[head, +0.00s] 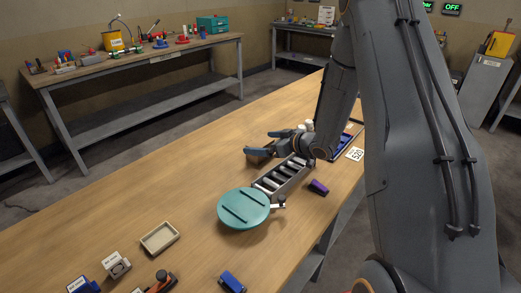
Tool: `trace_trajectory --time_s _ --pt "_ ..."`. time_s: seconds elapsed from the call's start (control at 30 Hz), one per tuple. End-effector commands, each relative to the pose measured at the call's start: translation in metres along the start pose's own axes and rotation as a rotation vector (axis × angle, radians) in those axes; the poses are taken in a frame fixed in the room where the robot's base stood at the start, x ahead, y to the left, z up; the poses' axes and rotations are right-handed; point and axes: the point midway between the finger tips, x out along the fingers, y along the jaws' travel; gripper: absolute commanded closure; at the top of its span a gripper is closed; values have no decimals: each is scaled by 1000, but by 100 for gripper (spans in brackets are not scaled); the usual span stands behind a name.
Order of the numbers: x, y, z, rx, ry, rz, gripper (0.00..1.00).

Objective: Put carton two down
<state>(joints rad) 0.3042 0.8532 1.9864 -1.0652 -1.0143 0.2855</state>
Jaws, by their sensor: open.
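My gripper (260,143) is open over the wooden table, its two grey fingers pointing left with nothing visible between them. No label reading as carton two can be made out. A small pale box (116,266) with a dark round mark and a blue box with a white label (82,286) stand at the front left of the table. Which of these, if any, is carton two I cannot tell. A slotted grey rack (268,186) with pale and dark pieces lies just in front of my gripper, partly hidden by my wrist.
A teal round disc (244,208) sits at the rack's near end. A beige tray (159,238), a purple block (319,187) and a blue block (231,282) are on the table (190,185). A white card (355,154) lies near the right edge. The table's left middle is clear.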

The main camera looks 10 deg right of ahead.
Motion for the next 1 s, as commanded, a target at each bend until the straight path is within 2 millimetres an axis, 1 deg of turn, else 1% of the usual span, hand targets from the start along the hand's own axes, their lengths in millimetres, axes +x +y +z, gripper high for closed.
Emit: trace_trajectory --time_s 0.03,0.13,0.37,0.4,0.47,0.6,0.63,0.7,1.0 --pt "6 -1 -1 0 0 -2 0" --pt "14 0 0 1 0 0 0" --pt "16 0 0 0 -1 1 0" --pt "16 0 0 0 -1 1 2" --pt "16 0 0 0 -1 1 12" --pt "16 0 0 0 -1 1 35" --pt "16 0 0 0 -1 1 40" --pt "16 0 0 0 -1 1 47" --pt "15 0 -2 0 0 2 47"
